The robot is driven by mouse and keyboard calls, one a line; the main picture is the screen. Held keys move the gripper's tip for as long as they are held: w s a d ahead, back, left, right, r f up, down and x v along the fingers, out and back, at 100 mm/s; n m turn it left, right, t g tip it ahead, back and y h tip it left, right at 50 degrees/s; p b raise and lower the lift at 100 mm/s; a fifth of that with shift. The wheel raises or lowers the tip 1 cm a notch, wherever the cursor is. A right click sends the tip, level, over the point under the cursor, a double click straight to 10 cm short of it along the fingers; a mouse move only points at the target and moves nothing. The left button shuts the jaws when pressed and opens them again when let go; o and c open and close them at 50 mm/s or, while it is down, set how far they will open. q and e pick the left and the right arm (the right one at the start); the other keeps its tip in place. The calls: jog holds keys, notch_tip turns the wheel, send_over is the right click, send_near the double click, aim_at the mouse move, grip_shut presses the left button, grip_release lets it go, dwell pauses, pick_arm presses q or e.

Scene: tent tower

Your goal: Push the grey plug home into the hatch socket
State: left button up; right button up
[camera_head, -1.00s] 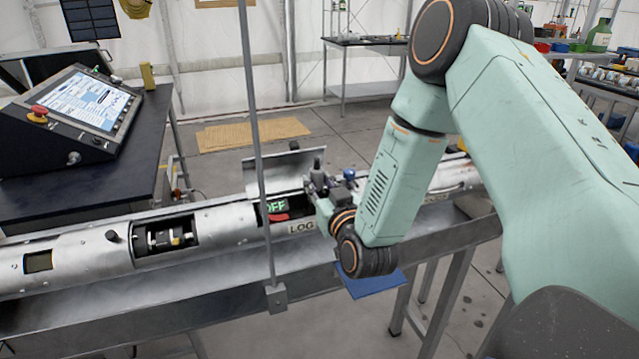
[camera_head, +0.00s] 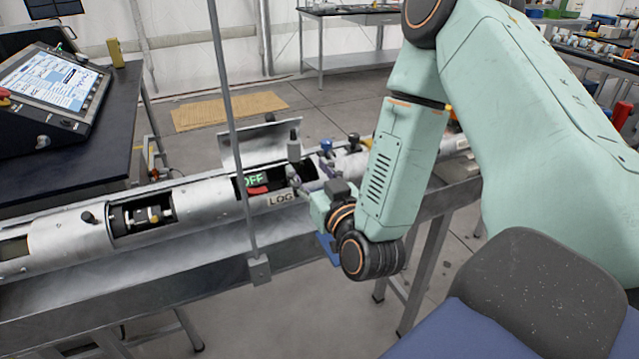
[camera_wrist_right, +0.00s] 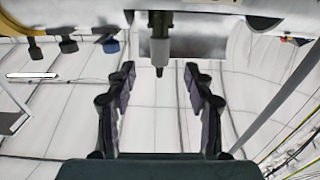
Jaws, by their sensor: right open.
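The tube's hatch stands open, its lid (camera_head: 262,143) raised behind the opening. The grey plug (camera_head: 293,150) with a dark top stands upright at the right end of the hatch. How deep it sits in the socket cannot be seen. The plug also shows in the right wrist view (camera_wrist_right: 160,45), its dark tip pointing down in that picture. My right gripper (camera_head: 298,182) is open and empty, just on the near side of the plug. In the wrist view its two fingers (camera_wrist_right: 158,85) lie apart, left and right of the plug's line, not touching it. My left gripper is out of view.
Inside the hatch are a lit green OFF display (camera_head: 253,179) and a red part (camera_head: 258,190). A blue knob (camera_head: 326,145) stands on the tube to the right. A thin grey post (camera_head: 232,120) rises in front of the tube. A console (camera_head: 55,95) is at left.

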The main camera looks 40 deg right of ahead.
jog(key=v, duration=0.4)
jog(key=shift+s+a, duration=0.1)
jog(key=shift+s, duration=0.25)
jog(key=shift+s+f, duration=0.1)
dwell(0.3)
